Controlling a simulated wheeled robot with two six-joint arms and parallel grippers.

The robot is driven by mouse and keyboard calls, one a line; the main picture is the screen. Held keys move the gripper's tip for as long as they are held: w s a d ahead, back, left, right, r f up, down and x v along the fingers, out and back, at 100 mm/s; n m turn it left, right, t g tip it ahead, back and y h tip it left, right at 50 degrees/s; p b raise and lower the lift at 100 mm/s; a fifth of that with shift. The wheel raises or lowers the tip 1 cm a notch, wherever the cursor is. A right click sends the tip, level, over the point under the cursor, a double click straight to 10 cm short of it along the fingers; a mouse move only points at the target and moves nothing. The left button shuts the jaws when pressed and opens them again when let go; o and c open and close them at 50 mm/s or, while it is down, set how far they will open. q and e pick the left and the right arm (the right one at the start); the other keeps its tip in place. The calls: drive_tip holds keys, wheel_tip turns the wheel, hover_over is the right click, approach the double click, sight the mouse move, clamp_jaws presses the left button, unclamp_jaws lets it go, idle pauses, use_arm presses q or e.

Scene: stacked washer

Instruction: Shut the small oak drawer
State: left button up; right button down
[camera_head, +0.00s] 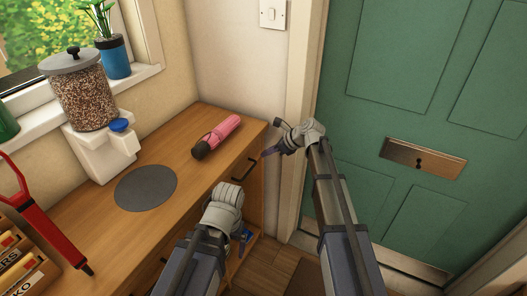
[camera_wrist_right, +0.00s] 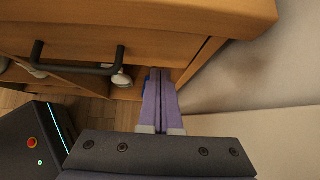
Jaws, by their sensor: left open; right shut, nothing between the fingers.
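The oak drawer (camera_head: 249,175) with a black bar handle is in the front of the wooden cabinet, just under its top. In the right wrist view the drawer front (camera_wrist_right: 150,47) fills the upper part, with the handle (camera_wrist_right: 78,68) at left. I cannot tell how far it stands out. My right gripper (camera_head: 268,151) is beside the cabinet's far corner. Its purple fingers (camera_wrist_right: 161,88) are shut and empty, just below the drawer front in that view; contact is unclear. My left gripper (camera_head: 246,238) is open, low in front of the cabinet, its fingers partly hidden by its wrist.
On the cabinet top (camera_head: 180,135) are a pink cylindrical item (camera_head: 220,133), a grey round mat (camera_head: 146,187) and a white dispenser (camera_head: 103,145). A green door (camera_head: 390,130) and its frame stand at right. Wooden floor (camera_head: 272,262) shows between the cabinet and door.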

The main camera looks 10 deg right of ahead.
use_arm(q)
wheel_tip(320, 180, up, 7)
drive_tip(key=p, duration=0.7)
drive_tip(key=shift+d, duration=0.25)
use_arm(e)
drive_tip(key=f+v, duration=0.1)
drive_tip(key=v, duration=1)
drive_tip(key=shift+s+d, duration=0.3)
drive_tip(key=shift+d, duration=0.15)
drive_tip(key=shift+r, duration=0.1)
drive_tip(key=s+a+f+n+g+h, duration=0.2)
drive_tip(key=s+a+n+h, duration=0.1)
drive_tip(key=s+n, duration=0.6)
drive_tip(key=s+a+f+n+g+h, duration=0.1)
drive_tip(key=s+a+f+n+h, duration=0.2)
drive_tip(key=s+n, duration=0.7)
drive_tip(key=s+a+f+n+g+h, duration=0.15)
drive_tip(key=s+a+n, duration=0.25)
drive_tip(key=s+n, duration=0.5)
use_arm(q)
wheel_tip(320, 180, up, 15)
drive_tip(key=p, duration=1.5)
use_arm(e)
wheel_tip(320, 180, up, 15)
drive_tip(key=h, duration=0.1)
drive_tip(key=shift+s+n+g, duration=0.2)
drive_tip(key=shift+n+g, duration=0.1)
drive_tip(key=shift+g, duration=0.05)
use_arm(q)
drive_tip(key=shift+f, duration=0.1)
